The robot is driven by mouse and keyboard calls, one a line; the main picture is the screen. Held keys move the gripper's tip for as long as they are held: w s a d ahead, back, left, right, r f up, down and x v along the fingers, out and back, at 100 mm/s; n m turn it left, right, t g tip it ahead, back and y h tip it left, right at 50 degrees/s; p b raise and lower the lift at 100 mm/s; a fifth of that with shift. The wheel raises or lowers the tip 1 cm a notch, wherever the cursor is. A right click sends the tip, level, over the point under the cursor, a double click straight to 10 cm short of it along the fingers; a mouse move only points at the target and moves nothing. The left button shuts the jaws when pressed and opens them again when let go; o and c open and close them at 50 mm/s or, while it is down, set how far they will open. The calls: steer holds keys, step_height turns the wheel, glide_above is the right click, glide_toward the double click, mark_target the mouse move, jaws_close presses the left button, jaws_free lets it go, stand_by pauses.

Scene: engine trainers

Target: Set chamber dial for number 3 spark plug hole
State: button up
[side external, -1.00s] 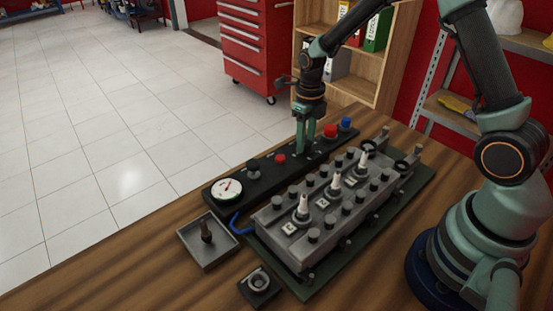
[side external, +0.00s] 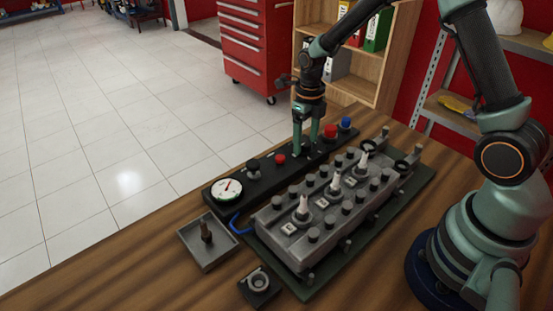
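My gripper (side external: 306,149) points down over the middle of the long black panel (side external: 222,191). Its two fingers stand apart, with a visible gap between them. Their tips are at or just above the panel top, between the small red button (side external: 280,159) and the larger red knob (side external: 330,131). I cannot make out a dial between the fingers or its setting; the fingers cover that spot. The grey engine block (side external: 288,243) lies in front of the panel. White spark plugs stand upright in it: near (side external: 303,209), middle (side external: 335,182) and far (side external: 363,160).
The panel also carries a round gauge (side external: 226,189), a black knob (side external: 253,165) and a blue knob (side external: 346,123). A blue hose (side external: 236,224) lies at its near end. A square tray (side external: 188,238) holds a dark upright part (side external: 206,232). A small black block (side external: 259,287) sits nearby.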

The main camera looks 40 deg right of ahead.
mark_target(306, 143)
step_height(306, 143, up, 12)
stand_by(0.6)
steer(key=shift+r, duration=0.1)
steer(key=s+a+r+n+t, duration=0.1)
steer(key=s+n, duration=0.4)
steer(key=n, duration=0.6)
steer(key=s+a+r+n+t, duration=0.1)
steer(key=s+r+n, duration=0.3)
steer(key=n, duration=0.8)
steer(key=s+a+r+n+t, duration=0.1)
steer(key=s+r+n+t, duration=0.2)
steer(key=n, duration=0.8)
steer(key=s+r, duration=0.1)
steer(key=s, duration=0.1)
steer(key=shift+s+n+t, duration=0.3)
steer(key=shift+s, duration=0.05)
